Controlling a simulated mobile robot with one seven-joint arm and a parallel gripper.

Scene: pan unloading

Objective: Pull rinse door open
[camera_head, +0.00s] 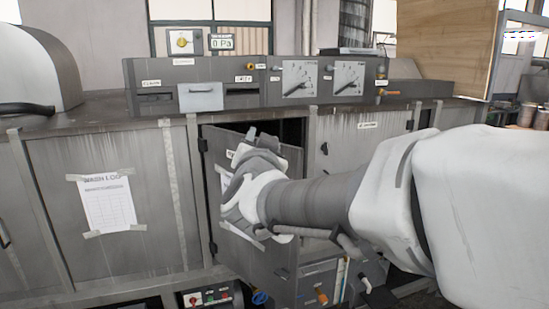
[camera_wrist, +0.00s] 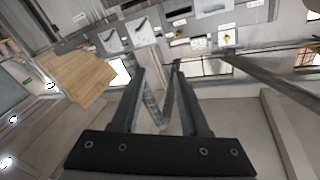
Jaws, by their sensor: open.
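The rinse door (camera_head: 283,240) is a grey metal panel in the middle of the cabinet front in the head view. It stands ajar, with hinges at its left edge and its right side swung out. A dark gap shows behind its top edge. My gripper (camera_head: 252,134) is at the upper part of the door, and my wrist covers much of the panel and its paper sheet. In the wrist view my gripper (camera_wrist: 158,68) has its fingers apart. Whether either finger touches the door cannot be told.
The control panel (camera_head: 238,75) with dials runs along the cabinet top. A closed door with a wash log sheet (camera_head: 107,204) is at left. Below the open door is a compartment with coloured fittings (camera_head: 322,295). A wooden board (camera_head: 445,47) stands at the back right.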

